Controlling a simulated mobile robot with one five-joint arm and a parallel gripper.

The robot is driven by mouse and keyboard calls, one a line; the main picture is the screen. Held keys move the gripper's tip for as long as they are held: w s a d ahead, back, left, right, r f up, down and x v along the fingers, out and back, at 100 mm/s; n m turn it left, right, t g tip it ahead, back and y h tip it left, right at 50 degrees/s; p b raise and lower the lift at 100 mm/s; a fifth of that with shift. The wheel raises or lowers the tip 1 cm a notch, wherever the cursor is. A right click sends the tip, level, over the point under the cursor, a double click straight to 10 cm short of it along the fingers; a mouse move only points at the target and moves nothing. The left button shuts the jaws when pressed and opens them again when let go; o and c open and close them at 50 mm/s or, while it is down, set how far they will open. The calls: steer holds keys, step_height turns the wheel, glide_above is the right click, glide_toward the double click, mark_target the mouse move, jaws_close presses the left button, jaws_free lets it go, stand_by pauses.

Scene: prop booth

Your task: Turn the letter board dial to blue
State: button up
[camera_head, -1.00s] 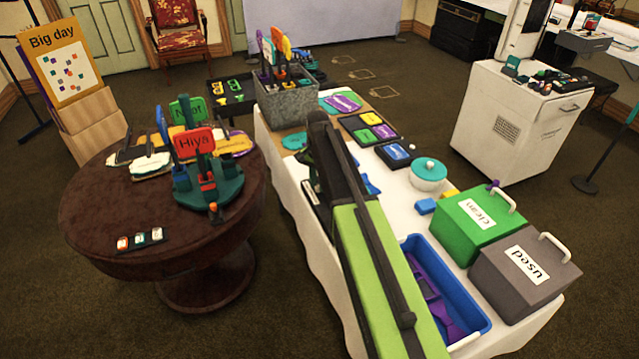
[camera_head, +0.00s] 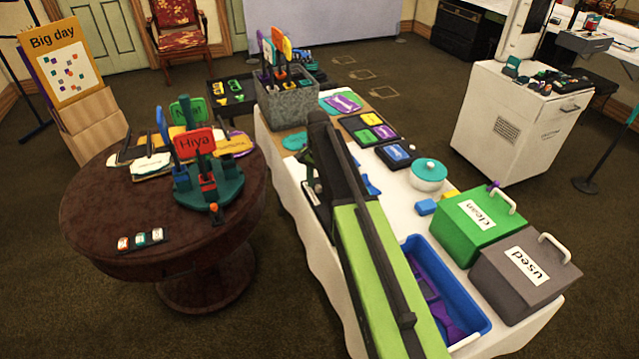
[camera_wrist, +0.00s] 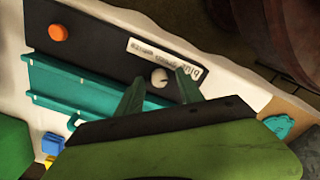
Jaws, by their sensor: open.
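The letter board (camera_wrist: 105,62) is a long black panel in the wrist view, with teal rails (camera_wrist: 95,98) along one side and a white label I cannot read surely. A pale round knob (camera_wrist: 159,77), possibly the dial, is on it near the label; an orange round knob (camera_wrist: 58,33) is at its far left end. No colour marks are clear. My gripper (camera_wrist: 158,84) is open, its two green fingers on either side of the pale knob. I cannot tell whether they touch it. In the head view my arm hides most of the board.
The white-clothed table (camera_head: 345,245) holds a blue bin (camera_head: 482,328), a green "clean" box (camera_head: 455,228), a grey "used" box (camera_head: 500,280) and a teal-lidded bowl (camera_head: 428,182). A round brown table (camera_head: 95,205) with a sign carousel (camera_head: 225,188) stands left.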

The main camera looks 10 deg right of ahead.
mark_target(319, 186)
step_height(319, 186, up, 17)
steer(key=p, duration=1.7)
steer(key=shift+r, duration=0.15)
